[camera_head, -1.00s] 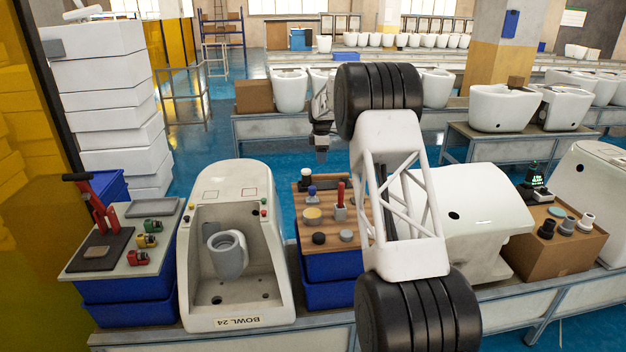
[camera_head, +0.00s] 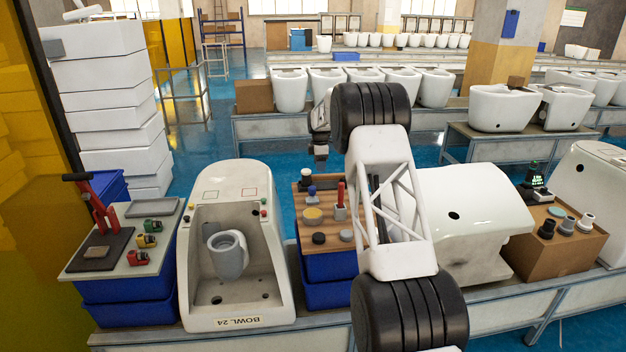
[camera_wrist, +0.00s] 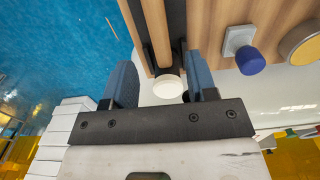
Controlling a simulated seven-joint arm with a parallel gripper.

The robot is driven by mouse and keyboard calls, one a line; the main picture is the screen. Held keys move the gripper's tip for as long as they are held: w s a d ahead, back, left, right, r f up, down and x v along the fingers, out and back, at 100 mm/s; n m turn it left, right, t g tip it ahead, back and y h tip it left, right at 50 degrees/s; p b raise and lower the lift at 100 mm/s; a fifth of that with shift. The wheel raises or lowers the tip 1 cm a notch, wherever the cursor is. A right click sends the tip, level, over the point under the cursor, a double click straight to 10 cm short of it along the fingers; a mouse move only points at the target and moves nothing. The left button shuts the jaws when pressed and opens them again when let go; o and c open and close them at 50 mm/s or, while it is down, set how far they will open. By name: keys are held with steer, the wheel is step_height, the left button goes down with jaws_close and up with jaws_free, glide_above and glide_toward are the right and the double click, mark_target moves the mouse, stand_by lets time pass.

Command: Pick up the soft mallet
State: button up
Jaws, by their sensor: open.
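What looks like the soft mallet (camera_head: 306,179) is a dark piece with a white end at the back left corner of the wooden-topped stand. In the wrist view a white round end (camera_wrist: 170,88) with dark material behind it shows between my fingers, apparently the same mallet. My gripper (camera_head: 320,153) hangs above and behind the back edge of the stand, clear of the mallet in the head view. In the wrist view my gripper (camera_wrist: 162,78) has its two blue-grey fingers apart, with nothing held.
A blue-topped knob (camera_head: 312,192) stands close beside the mallet. A tan disc (camera_head: 313,215), a black puck (camera_head: 319,238) and a red-handled tool (camera_head: 340,200) share the stand. A toilet bowl (camera_head: 232,312) stands left, a white shell (camera_head: 480,215) right.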

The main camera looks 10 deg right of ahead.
mark_target(319, 175)
steer(key=shift+f, duration=0.45)
steer(key=shift+a+f, duration=0.1)
steer(key=shift+f, duration=2.45)
jaws_close()
